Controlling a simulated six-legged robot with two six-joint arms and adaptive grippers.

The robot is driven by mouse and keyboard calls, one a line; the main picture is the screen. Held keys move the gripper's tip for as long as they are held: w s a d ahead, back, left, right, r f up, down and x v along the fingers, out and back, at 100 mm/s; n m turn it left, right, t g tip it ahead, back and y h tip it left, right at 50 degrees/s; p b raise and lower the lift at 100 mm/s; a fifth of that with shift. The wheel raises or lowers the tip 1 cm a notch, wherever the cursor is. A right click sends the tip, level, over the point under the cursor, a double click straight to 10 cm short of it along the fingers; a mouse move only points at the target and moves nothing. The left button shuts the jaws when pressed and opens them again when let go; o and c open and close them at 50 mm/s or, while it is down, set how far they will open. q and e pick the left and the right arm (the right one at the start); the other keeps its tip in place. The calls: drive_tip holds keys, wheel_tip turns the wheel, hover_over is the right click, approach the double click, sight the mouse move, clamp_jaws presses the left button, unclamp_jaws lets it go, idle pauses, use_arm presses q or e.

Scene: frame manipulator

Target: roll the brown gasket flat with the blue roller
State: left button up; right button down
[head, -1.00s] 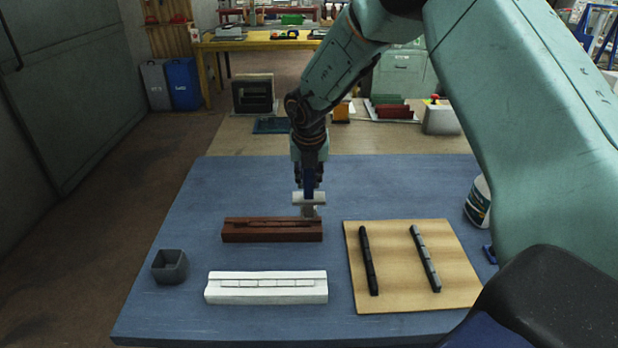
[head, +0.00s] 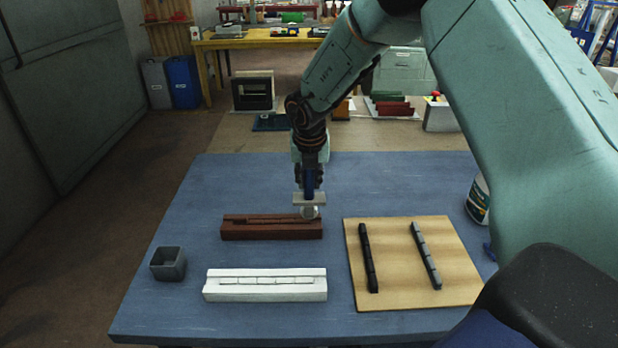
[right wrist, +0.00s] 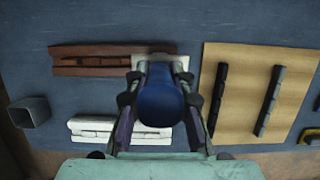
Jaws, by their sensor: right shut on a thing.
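A brown gasket (head: 262,220) lies along the top of the brown frame (head: 270,233), left of centre on the blue table. My right gripper (head: 309,182) is shut on the blue handle of the roller, its fingers pointing down. The blue handle (right wrist: 161,100) fills the middle of the right wrist view. The roller's pale bracket and grey wheel (head: 310,212) are over the right end of the brown frame. I cannot tell whether the wheel touches the gasket. The brown frame also shows in the right wrist view (right wrist: 90,70). My left gripper is not in view.
A white frame (head: 265,292) with a segmented white strip lies in front of the brown one. A wooden board (head: 398,292) at right carries a black strip (head: 368,258) and a grey strip (head: 427,256). A grey open box (head: 168,266) stands at left.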

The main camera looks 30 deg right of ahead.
drive_tip(key=shift+a, duration=0.15)
idle(0.3)
drive_tip(key=shift+w+a, duration=0.2)
drive_tip(key=shift+a, duration=0.15)
drive_tip(key=shift+w+a+f+p, duration=0.1)
drive_tip(key=shift+w+a+p, duration=0.4)
drive_tip(key=shift+a, duration=0.4)
drive_tip(key=shift+w+a, duration=0.1)
